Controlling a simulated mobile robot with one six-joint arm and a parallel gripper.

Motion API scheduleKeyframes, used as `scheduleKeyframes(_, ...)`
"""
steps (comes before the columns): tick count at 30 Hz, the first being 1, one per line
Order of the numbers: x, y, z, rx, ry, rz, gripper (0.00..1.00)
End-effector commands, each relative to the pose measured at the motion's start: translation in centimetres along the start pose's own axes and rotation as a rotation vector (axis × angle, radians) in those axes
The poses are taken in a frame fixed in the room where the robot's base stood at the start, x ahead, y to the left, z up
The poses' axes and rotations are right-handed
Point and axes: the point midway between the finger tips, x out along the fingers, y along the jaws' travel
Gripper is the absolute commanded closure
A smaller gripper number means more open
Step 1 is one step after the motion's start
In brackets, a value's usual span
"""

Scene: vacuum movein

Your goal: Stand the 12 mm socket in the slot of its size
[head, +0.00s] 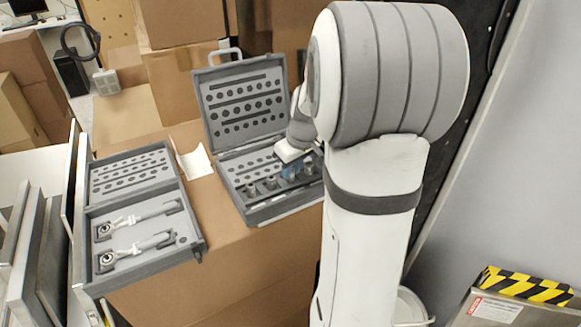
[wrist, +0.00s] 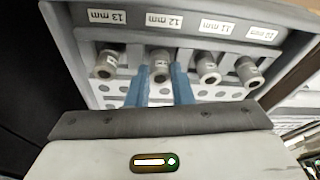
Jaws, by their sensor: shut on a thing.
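The 12 mm socket (wrist: 160,58) is a grey metal cylinder in the wrist view, in line with the label reading 12 mm (wrist: 164,20). The blue fingers of my gripper (wrist: 161,72) are on either side of it, shut on it. It looks upright in the row with its neighbours. Its foot is hidden, so I cannot tell whether it is fully seated in the slot. In the head view my gripper (head: 291,168) is low over the front row of the open grey socket case (head: 228,198), partly hidden by my arm.
Other sockets stand beside it, at 13 mm (wrist: 106,66), 11 mm (wrist: 207,68) and 10 mm (wrist: 248,72). The raised lid (head: 243,88) is behind. A second open case (head: 150,212) with two ratchet-like tools lies left. Boxes (head: 180,80) stand behind.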

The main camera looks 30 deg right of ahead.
Motion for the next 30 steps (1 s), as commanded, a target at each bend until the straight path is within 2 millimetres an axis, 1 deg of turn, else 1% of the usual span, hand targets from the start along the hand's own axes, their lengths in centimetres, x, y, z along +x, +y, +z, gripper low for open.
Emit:
scheduleKeyframes(2,0.4,0.0,0.1,0.000,0.000,0.000,1.00)
scheduleKeyframes(3,0.3,0.0,0.1,0.000,0.000,0.000,0.78)
scheduleKeyframes(10,0.2,-0.1,0.0,-0.001,0.000,0.000,0.59)
scheduleKeyframes(11,0.2,-0.1,0.0,-0.001,0.000,0.000,0.58)
scheduleKeyframes(17,0.2,-0.1,0.0,-0.001,0.000,-0.001,0.58)
scheduleKeyframes(22,-0.7,-0.1,-0.1,-0.002,0.002,0.001,0.58)
scheduleKeyframes(26,-3.0,0.0,-0.1,-0.001,0.004,0.003,0.58)
scheduleKeyframes(30,-6.2,0.0,-0.1,-0.002,0.005,0.003,0.58)
